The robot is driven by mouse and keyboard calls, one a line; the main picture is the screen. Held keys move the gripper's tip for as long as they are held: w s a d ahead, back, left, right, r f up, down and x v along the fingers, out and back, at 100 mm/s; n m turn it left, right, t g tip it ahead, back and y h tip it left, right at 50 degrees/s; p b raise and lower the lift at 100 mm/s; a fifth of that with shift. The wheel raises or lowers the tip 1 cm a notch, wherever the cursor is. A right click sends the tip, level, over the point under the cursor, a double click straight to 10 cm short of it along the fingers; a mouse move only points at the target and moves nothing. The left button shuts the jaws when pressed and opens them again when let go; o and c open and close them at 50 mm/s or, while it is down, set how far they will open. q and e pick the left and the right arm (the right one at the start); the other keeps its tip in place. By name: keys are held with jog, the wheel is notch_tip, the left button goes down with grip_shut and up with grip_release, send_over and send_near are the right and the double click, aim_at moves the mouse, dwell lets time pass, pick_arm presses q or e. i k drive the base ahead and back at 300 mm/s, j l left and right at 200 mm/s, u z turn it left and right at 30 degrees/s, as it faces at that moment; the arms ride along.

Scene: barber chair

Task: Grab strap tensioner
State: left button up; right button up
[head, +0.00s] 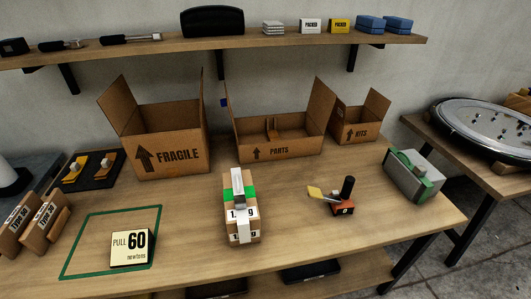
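A small tool (343,206) with a red-orange base, an upright black knob and a yellow-tipped lever stands on the workbench (300,235), right of centre. It looks like the strap tensioner, but no readable label confirms this. To its left is a cardboard block (239,226) with a green band, a white strip over it and partly covered weight labels. A card (131,249) reading "PULL 60 newtons" lies inside a green outline at the front left. Neither of my grippers shows in the head view.
Open cardboard boxes marked FRAGILE (178,155), PARTS (279,149) and KITS (357,133) line the back. A grey case (413,176) with a green handle sits at the right edge. A shelf (220,46) hangs above. The bench around the red tool is clear.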

aim_at(347, 206)
jog(key=i+l, duration=0.1)
jog(key=l, duration=0.3)
jog(key=i+l, duration=0.1)
jog(key=l, duration=0.25)
jog(key=i+l, duration=0.15)
jog(key=l, duration=0.25)
jog(key=i+l, duration=0.1)
jog(key=l, duration=0.3)
jog(key=i+l, duration=0.1)
jog(key=l, duration=0.25)
jog(key=i+l, duration=0.1)
jog(key=l, duration=0.3)
